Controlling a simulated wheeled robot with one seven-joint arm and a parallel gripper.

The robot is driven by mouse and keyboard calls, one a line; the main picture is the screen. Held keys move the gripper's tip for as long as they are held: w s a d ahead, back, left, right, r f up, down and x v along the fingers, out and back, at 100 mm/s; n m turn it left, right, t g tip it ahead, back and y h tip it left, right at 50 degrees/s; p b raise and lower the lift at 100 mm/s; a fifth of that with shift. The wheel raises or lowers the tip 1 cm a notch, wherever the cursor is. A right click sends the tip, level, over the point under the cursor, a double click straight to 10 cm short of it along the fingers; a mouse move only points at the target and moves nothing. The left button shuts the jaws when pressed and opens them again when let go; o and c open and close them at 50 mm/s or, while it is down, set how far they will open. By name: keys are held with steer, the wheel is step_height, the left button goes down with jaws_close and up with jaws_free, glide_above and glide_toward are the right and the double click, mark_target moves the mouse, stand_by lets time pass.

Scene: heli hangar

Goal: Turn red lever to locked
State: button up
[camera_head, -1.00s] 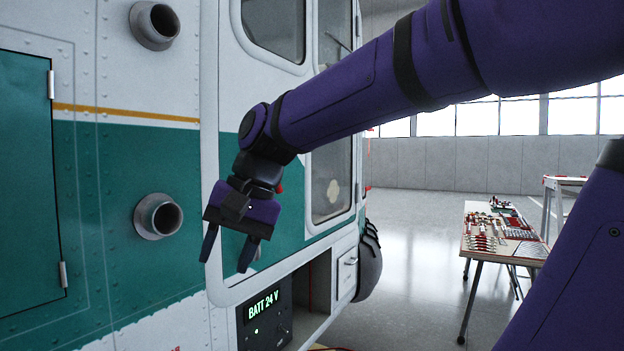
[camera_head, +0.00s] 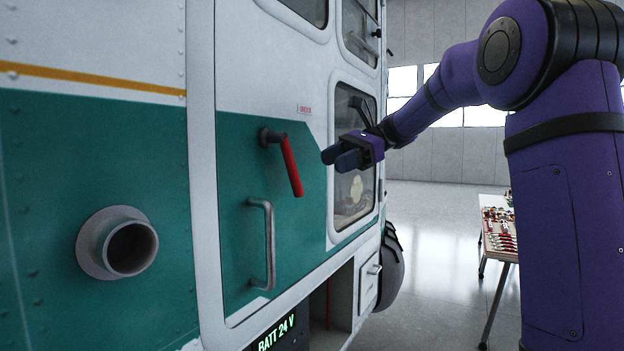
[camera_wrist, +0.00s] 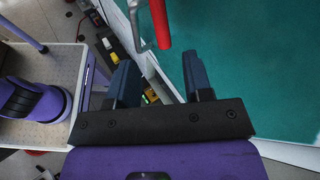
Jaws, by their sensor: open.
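The red lever (camera_head: 291,165) is mounted on the green part of the helicopter door. It hangs from a dark pivot at its upper left and slants down to the right. Its end also shows at the top of the wrist view (camera_wrist: 160,24). My gripper (camera_head: 336,157) is to the right of the lever, apart from it, with its fingers pointing left toward it. In the wrist view the two fingers (camera_wrist: 158,80) are spread with nothing between them. Small red lettering (camera_head: 305,108) is above the lever, too small to read.
A grey door handle (camera_head: 268,243) is fixed just below the lever. A round pipe outlet (camera_head: 130,247) sticks out at the left. A lit "BATT 24 V" panel (camera_head: 276,336) is below the door. A tool table (camera_head: 497,230) stands on open floor at the right.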

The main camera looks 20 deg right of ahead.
mark_target(294, 190)
steer(key=x, duration=1)
steer(key=shift+w+a+f, duration=0.1)
steer(key=shift+a, duration=0.2)
jaws_close()
